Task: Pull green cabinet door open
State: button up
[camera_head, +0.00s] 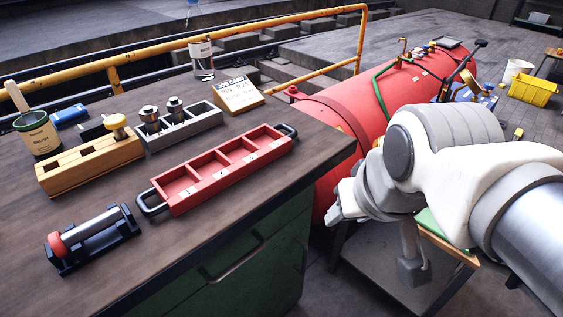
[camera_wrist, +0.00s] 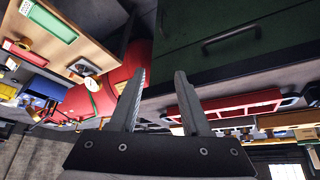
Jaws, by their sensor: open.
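The green cabinet (camera_head: 278,262) stands under the dark bench top in the head view. Its dark bar handle (camera_head: 233,259) runs along the upper front. In the wrist view, the green front (camera_wrist: 185,32) fills the top and the handle (camera_wrist: 231,39) lies at upper right. The door looks flush with the front. My gripper (camera_head: 333,215) is right of the cabinet, beyond the bench corner, clear of the handle. In the wrist view, its two fingers (camera_wrist: 161,74) are apart with nothing between them; the handle is beyond and right of the fingertips.
A red compartment tray (camera_head: 222,166), a wooden block (camera_head: 90,163) and a roller stand (camera_head: 92,238) sit on the bench top (camera_head: 190,240). A red boiler (camera_head: 335,125) lies behind my arm. A low trolley (camera_head: 385,268) stands below my arm. Floor shows between trolley and cabinet.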

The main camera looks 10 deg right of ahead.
jog(key=w+a+f+m+g+y, duration=0.2)
jog(key=w+a+f+m+g, duration=0.15)
jog(key=w+f, duration=0.2)
jog(key=w+d+f+m+g+y, duration=0.1)
jog(key=w+d+f+m+y, duration=0.2)
jog(key=f, duration=0.3)
jog(key=w+d+f+m+g+y, duration=0.2)
jog(key=w+d+f+m+y, duration=0.15)
jog(key=f, duration=0.25)
jog(key=d+f+m+t+y, duration=0.2)
jog(key=d+f+m, duration=0.15)
jog(key=f, duration=0.35)
jog(key=d+f+m+t+y, duration=0.2)
jog(key=d+f+m+y, duration=0.15)
jog(key=f, duration=0.25)
jog(key=m+t, duration=0.9)
jog(key=m, duration=0.1)
send_near(305, 259)
jog(key=shift+h, duration=0.4)
jog(key=b+x, duration=0.1)
jog(key=x, duration=0.2)
jog(key=b+x, duration=0.1)
jog(key=x, duration=0.6)
jog(key=shift+w+a+f+b, duration=0.1)
jog(key=shift+w+f+b, duration=0.1)
jog(key=shift+f+b, duration=0.2)
grip_shut()
